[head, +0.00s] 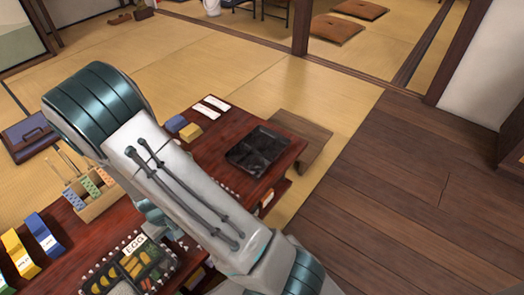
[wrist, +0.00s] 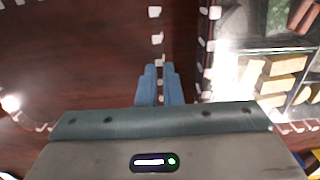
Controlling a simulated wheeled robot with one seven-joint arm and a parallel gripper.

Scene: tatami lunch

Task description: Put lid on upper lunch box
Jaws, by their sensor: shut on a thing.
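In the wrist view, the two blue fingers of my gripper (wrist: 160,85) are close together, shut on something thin. It seems to be a clear lid, but its outline is hard to make out against the dark red table. A lunch box with yellow food pieces (wrist: 285,66) shows at the right of the wrist view, beside the fingers and apart from them, partly in glare. In the head view, a filled lunch box (head: 151,268) is at the bottom, by a card reading EGG (head: 133,243).
A black divided tray (head: 258,152) lies on the table's far right end. A wooden holder with patterned pieces (head: 96,199) and yellow and blue packets (head: 18,250) stand at left. Rows of white pieces (wrist: 155,38) run along the table. Open wooden floor (head: 400,200) is at right.

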